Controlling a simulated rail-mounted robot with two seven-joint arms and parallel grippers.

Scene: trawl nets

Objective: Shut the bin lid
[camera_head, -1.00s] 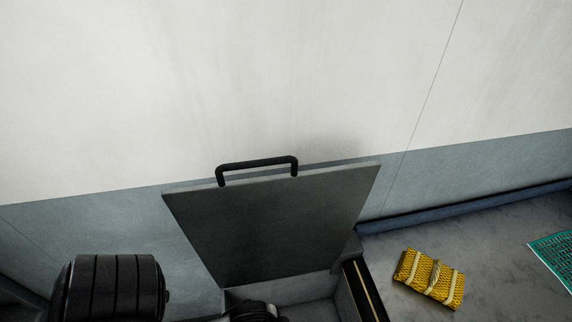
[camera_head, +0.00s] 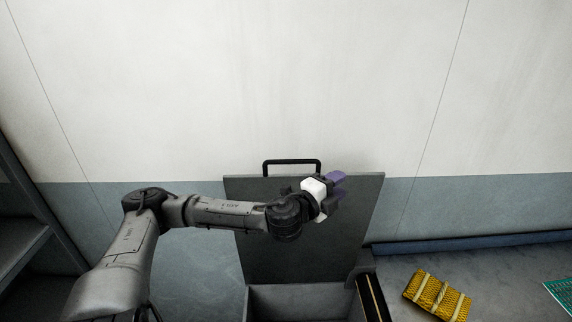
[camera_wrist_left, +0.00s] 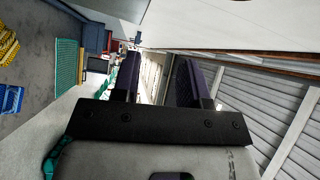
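The bin lid (camera_head: 262,240) is a dark grey panel standing raised and open, its back toward the wall. Its black handle (camera_head: 291,162) sits on the top edge. The open bin (camera_head: 300,298) shows below it, partly cut off by the lower picture edge. My left gripper (camera_head: 338,183) is in front of the lid's upper right part, below and right of the handle; I cannot tell whether it touches the lid. In the left wrist view its two purple fingers (camera_wrist_left: 157,72) are apart with nothing between them. My right gripper is not in view.
A yellow net bundle (camera_head: 437,296) with pale straps lies on the grey surface right of the bin. A green mesh piece (camera_head: 562,294) is at the far right edge. A grey shelf unit (camera_head: 25,232) stands at the left. The wall (camera_head: 200,80) is behind the lid.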

